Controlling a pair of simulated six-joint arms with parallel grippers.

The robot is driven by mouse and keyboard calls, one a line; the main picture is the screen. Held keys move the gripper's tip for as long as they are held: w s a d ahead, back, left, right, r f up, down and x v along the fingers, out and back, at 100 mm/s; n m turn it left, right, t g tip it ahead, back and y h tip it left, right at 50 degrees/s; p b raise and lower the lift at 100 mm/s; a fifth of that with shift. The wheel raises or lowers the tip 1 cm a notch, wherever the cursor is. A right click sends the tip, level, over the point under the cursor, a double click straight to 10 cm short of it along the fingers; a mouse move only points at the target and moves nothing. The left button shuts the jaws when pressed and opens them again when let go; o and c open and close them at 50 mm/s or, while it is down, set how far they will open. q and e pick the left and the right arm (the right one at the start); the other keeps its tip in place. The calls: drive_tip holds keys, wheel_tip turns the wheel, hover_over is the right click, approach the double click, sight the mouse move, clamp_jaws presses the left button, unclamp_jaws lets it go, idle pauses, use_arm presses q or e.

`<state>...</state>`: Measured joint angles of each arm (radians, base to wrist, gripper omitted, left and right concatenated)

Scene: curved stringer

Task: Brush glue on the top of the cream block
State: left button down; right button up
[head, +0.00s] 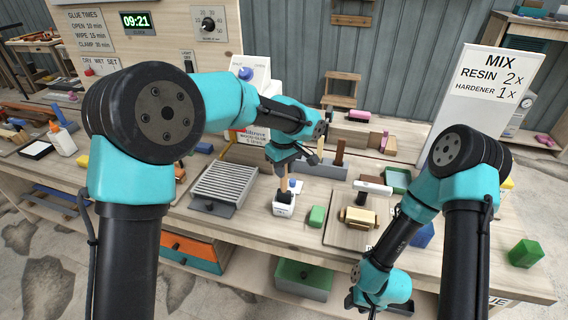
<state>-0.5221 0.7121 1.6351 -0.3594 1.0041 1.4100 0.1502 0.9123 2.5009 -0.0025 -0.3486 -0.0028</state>
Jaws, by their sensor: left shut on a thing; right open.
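My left gripper (283,166) is shut on an upright tan-handled brush (284,185), whose lower end meets a small white pot (283,207). The brush tip is hidden, so I cannot tell how deep it sits. A tan-cream block (357,217) with dark parts at its ends lies on a wooden board (341,238) to the right of the pot. A whitish bar (374,187) lies just behind it. I cannot tell for certain which is the cream block. My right gripper (362,304) is open, low at the bench's front edge; its fingers are mostly hidden.
A green block (317,216) stands between the pot and the board. A grey slatted rack (224,183) is left of the pot. A grey holder (320,170) and a green tray (397,181) are behind. Another green block (525,253) sits at the right on clear bench.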

use_arm(q)
drive_tip(key=shift+f, duration=2.1)
idle(0.6)
drive_tip(key=shift+r, duration=0.1)
drive_tip(key=shift+r, duration=5.35)
